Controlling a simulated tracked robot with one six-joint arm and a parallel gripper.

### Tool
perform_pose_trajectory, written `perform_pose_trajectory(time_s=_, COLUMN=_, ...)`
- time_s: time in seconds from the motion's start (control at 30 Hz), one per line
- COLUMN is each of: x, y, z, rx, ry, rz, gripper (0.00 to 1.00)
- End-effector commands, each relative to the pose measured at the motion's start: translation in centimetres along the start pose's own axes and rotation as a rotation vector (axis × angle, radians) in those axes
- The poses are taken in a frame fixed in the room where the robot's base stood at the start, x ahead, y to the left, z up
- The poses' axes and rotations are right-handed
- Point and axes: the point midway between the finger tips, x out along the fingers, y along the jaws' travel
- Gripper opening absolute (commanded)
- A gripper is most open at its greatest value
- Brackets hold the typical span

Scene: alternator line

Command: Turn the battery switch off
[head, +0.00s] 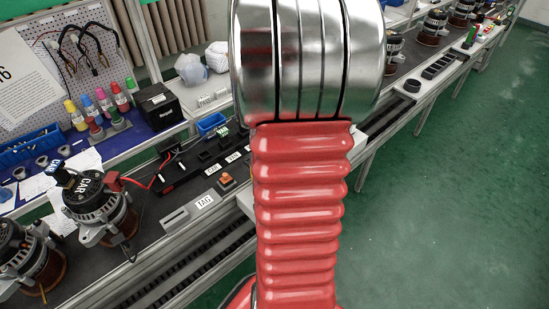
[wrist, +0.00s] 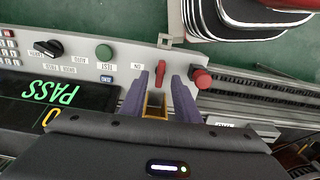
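A red lever (head: 226,180), perhaps another control, sits on a black base on the bench in the head view. In the wrist view, a slim red switch handle (wrist: 161,70) stands on the grey control panel (wrist: 120,51), beside a small upside-down label that looks like "ON". My gripper (wrist: 160,84) has two purple fingers spread apart, one on each side of the handle. I cannot tell whether either finger touches it. A brass-coloured part shows between the fingers. My arm hides the middle of the head view, and my gripper does not show there.
In the wrist view, a red knob (wrist: 201,78) is close to the right finger. A green button (wrist: 104,52), a black rotary knob (wrist: 48,48) and a green-lettered PASS display (wrist: 62,97) are to the left. Green floor (head: 460,200) is free at right in the head view.

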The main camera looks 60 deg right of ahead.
Motion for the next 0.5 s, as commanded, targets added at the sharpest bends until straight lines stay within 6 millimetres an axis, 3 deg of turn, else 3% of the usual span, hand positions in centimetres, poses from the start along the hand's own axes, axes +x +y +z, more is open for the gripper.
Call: perform_pose_trajectory(time_s=0.5, x=-8.9, y=0.0, z=0.0, rx=0.0, ry=0.003, rz=0.003, gripper=0.29)
